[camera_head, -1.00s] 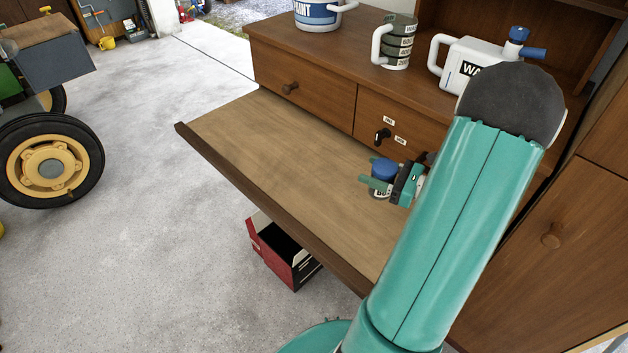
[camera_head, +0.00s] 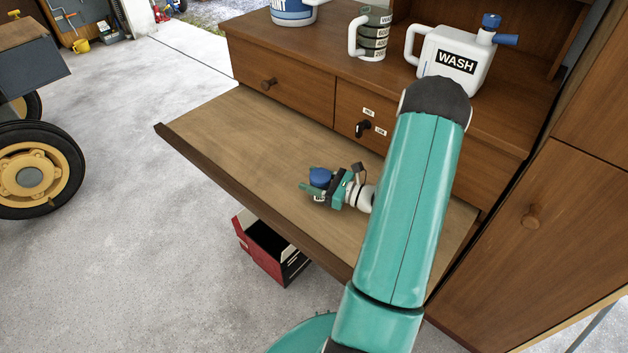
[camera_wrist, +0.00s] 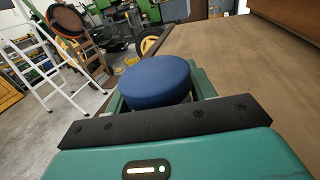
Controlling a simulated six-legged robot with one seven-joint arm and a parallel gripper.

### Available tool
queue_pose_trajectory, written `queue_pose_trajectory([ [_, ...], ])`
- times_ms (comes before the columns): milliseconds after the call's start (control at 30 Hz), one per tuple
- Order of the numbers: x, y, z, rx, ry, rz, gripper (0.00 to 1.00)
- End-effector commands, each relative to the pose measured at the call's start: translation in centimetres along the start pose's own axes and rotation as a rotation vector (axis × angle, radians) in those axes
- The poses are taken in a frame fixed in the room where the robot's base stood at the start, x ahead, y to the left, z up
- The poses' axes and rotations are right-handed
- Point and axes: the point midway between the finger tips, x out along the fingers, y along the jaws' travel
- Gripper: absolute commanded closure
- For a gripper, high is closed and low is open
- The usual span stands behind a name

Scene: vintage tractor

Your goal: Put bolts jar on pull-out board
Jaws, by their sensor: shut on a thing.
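The bolts jar (camera_head: 319,177) has a blue lid and a partly hidden label. My gripper (camera_head: 316,187) is shut on it, with green fingers on either side, over the pull-out board (camera_head: 245,135). In the wrist view the jar's blue lid (camera_wrist: 156,80) sits between the fingers and hides the jar's body. The pull-out board is a bare brown wooden surface drawn out below the drawers; it also shows in the wrist view (camera_wrist: 240,55). The jar looks upright and at or just above the board; I cannot tell if it touches.
A red box (camera_head: 262,250) is on the floor under the board. The board's left part is clear.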

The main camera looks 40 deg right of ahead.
Motion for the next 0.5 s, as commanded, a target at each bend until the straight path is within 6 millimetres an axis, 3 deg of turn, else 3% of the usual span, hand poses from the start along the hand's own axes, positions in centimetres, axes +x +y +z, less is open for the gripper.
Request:
queue_pose_trajectory([
  [400,-0.01,0.0,-0.64,-0.001,-0.002,0.001,0.76],
  [433,-0.02,0.0,-0.62,-0.001,-0.001,0.001,0.39],
  [500,-0.02,0.0,-0.61,-0.001,-0.001,0.001,0.26],
])
